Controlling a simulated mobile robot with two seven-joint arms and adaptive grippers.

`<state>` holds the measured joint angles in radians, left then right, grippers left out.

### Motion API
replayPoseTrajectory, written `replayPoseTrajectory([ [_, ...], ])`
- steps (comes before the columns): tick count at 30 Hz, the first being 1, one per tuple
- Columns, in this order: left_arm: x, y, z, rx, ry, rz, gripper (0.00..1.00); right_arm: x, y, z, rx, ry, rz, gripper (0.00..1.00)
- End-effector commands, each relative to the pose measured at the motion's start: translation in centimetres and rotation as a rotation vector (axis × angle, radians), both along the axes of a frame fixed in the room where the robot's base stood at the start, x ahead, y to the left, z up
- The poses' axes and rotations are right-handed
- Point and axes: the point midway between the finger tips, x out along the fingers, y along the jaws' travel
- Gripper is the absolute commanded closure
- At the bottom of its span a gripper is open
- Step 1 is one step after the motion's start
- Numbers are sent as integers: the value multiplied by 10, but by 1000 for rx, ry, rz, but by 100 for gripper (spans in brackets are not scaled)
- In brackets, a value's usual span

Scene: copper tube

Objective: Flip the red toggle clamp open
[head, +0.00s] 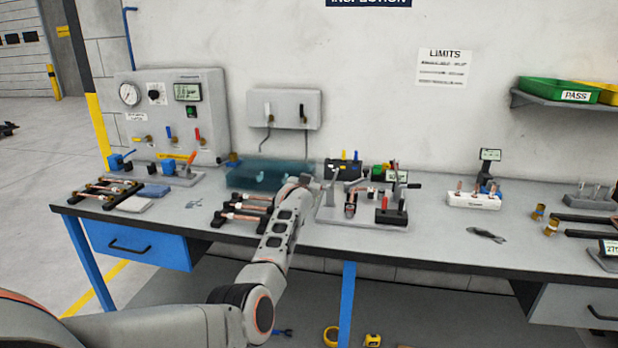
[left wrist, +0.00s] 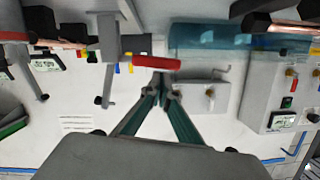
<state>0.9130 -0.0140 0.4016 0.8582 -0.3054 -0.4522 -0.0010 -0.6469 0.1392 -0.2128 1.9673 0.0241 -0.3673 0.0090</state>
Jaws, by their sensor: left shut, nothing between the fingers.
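The red toggle clamp handle (left wrist: 157,62) shows in the left wrist view, lying roughly level and joined to a grey metal fixture (left wrist: 109,40). My left gripper (left wrist: 160,82) is shut and empty, with its fingertips close to the free end of the red handle; I cannot tell whether they touch. In the head view my left gripper (head: 306,181) is at the left edge of the grey clamp fixture (head: 335,216) on the bench. My right gripper is not in view.
Copper tubes on black blocks (head: 240,217) lie left of my arm. A translucent teal tray (head: 270,174) is behind the gripper. A black block with a red part (head: 391,213) stands at the fixture's right. A gauge panel (head: 172,114) stands at the back left.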

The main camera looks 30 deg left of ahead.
Motion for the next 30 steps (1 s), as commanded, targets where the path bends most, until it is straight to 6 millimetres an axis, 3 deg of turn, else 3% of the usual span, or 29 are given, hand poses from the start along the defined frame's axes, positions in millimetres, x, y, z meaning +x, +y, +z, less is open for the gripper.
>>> replayPoseTrajectory([
  [22,0,0,-6,3,4,1,100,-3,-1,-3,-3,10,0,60],
  [30,-1,2,5,3,3,0,100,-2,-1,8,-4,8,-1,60],
])
